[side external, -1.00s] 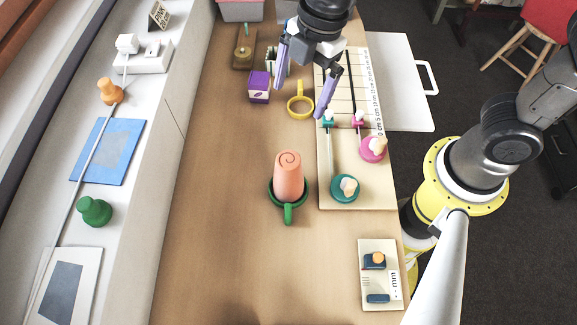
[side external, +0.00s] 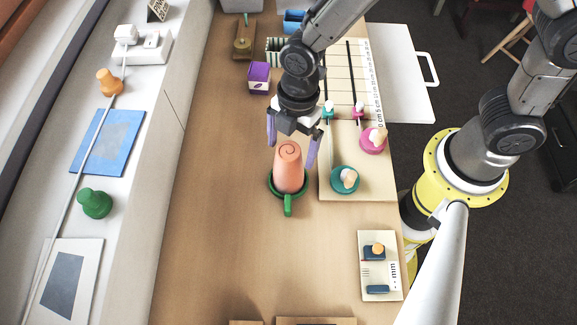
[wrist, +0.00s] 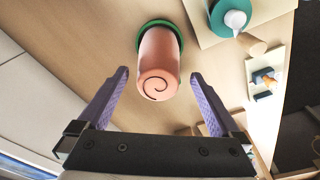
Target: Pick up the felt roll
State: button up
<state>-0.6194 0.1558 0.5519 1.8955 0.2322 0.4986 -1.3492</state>
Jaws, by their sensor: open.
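The felt roll (side external: 289,168) is a salmon-pink cylinder with a dark spiral on its top end. It stands upright in a green cup (side external: 287,206) whose handle points toward the front. My gripper (side external: 292,160) is open, with its purple fingers on either side of the roll's upper part in the side view. In the wrist view the roll (wrist: 158,70) sits between and beyond the two spread fingertips of my gripper (wrist: 159,75), with a gap on both sides. The green cup (wrist: 150,26) shows only partly behind the roll.
A board (side external: 335,186) with a teal knob (side external: 344,179) and a pink knob (side external: 373,140) lies close to the right. A purple box (side external: 259,77) stands behind. A small card with blue pieces (side external: 366,287) lies front right. The table left of the roll is clear.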

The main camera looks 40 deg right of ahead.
jog(key=f, duration=0.4)
jog(key=shift+a+f, duration=0.1)
jog(key=shift+a, duration=0.25)
jog(key=shift+c, duration=0.2)
jog(key=c, duration=1.4)
jog(key=shift+c, duration=0.3)
jog(key=shift+w+r, duration=0.1)
jog(key=shift+r, duration=0.1)
